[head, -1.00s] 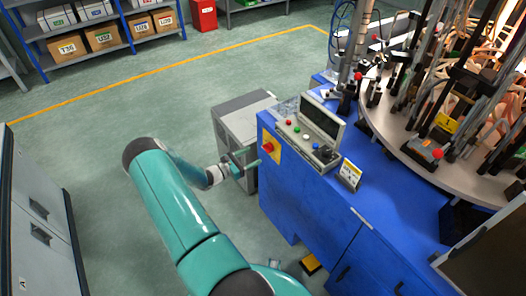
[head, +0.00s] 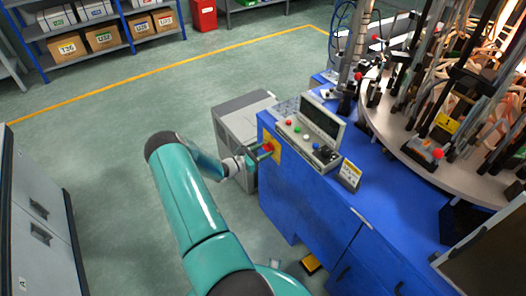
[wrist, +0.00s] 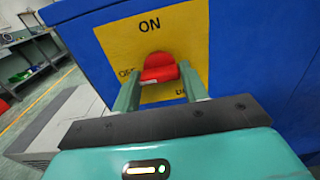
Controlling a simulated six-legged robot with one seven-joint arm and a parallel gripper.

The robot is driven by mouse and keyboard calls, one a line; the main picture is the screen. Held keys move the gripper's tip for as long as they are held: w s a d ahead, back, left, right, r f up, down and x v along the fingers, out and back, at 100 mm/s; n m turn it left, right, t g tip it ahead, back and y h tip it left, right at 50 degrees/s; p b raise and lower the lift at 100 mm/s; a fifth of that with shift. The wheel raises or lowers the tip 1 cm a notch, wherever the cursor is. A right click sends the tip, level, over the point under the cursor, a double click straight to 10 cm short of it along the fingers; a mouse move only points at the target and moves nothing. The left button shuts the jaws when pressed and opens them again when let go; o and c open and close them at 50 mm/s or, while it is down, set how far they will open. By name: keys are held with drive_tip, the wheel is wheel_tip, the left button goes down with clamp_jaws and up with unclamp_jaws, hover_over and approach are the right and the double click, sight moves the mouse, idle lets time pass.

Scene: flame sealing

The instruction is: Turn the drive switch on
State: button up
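The drive switch is a red knob (wrist: 158,68) on a yellow plate (wrist: 118,38) on the side of the blue cabinet. The plate reads ON above the knob and OFF at its left, partly covered by a finger. In the head view the knob (head: 268,147) is partly hidden by my gripper. My gripper (wrist: 158,76) is open, with one finger at each side of the knob. The fingertips are very close to its sides; I cannot tell whether they touch. Which mark the knob points to is unclear.
The blue cabinet (head: 300,200) carries a control panel (head: 308,133) and a small sign (head: 349,173) on top. A grey box unit (head: 232,121) stands just behind my gripper. A round machine table (head: 400,150) is at the right. The green floor at the left is open.

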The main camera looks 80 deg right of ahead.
drive_tip(key=shift+m, duration=0.5)
drive_tip(key=m, duration=1.6)
drive_tip(key=shift+w+m, duration=0.1)
drive_tip(key=shift+m, duration=0.3)
drive_tip(key=o, duration=1)
drive_tip(key=shift+a, duration=0.1)
drive_tip(key=v, duration=1.3)
drive_tip(key=shift+w+a, duration=0.2)
drive_tip(key=shift+w, duration=0.05)
